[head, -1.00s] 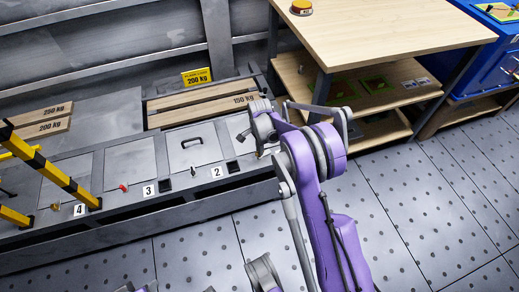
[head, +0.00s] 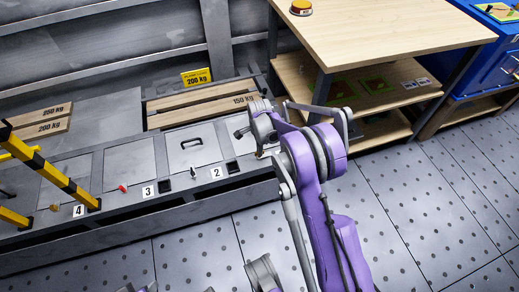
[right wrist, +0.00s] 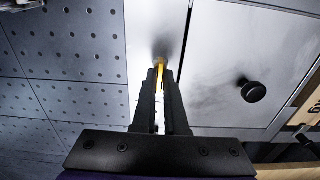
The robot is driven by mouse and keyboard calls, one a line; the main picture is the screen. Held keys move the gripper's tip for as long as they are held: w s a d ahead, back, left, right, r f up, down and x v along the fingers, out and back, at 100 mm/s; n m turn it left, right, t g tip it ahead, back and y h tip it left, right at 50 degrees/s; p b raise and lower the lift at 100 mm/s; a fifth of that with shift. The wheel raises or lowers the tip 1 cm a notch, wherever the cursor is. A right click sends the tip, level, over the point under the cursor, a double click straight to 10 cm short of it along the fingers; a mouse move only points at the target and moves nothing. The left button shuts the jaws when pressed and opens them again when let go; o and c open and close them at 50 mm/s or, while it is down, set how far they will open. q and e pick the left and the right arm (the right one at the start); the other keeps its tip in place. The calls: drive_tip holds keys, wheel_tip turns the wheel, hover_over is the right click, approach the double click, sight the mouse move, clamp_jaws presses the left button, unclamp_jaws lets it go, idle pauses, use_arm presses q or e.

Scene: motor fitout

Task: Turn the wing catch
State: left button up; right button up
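The wing catch (right wrist: 159,72) is a small yellow, brass-like piece on the grey panel front. It shows in the right wrist view between the fingertips of my right gripper (right wrist: 160,88). The fingers are close together, one on each side of it, and look shut on it. The lid panel (right wrist: 225,65) beside it bears a round black knob (right wrist: 253,91). In the head view my right gripper (head: 263,153) is at the right end of the panel row, and my arm hides most of the catch.
Other catches sit along the row: a black one (head: 193,172), a red one (head: 123,187) and a brass one (head: 54,207). A yellow-black barrier (head: 55,175) stands at left. A wooden workbench (head: 390,30) is at back right. The floor (head: 430,210) at right is clear.

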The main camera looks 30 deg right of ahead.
drive_tip(key=o, duration=0.4)
drive_tip(key=shift+o, duration=0.2)
wheel_tip(320, 180, up, 11)
drive_tip(key=p, duration=0.2)
drive_tip(key=shift+p, duration=0.35)
